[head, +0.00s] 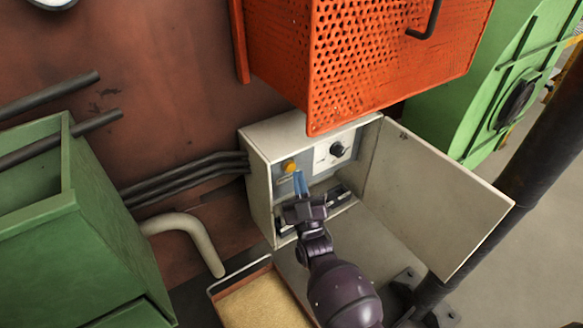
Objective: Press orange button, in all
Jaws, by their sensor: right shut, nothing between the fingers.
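The orange button (289,166) is on the upper left of the grey panel inside an open control box (258,185). My right gripper (300,184) is shut and empty, with its blue fingertips pointing up at the panel. The fingertips are just below and slightly right of the button in the picture. A small gap shows between them and the button, though I cannot tell the depth. The button is not covered. My left gripper is not in view.
A black knob (338,149) sits right of the button. The box door (430,195) hangs open to the right. An orange perforated guard (390,60) overhangs the box. A green bin (90,230) and dark pipes (180,175) are at left. A sand-coloured tray (262,300) lies below.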

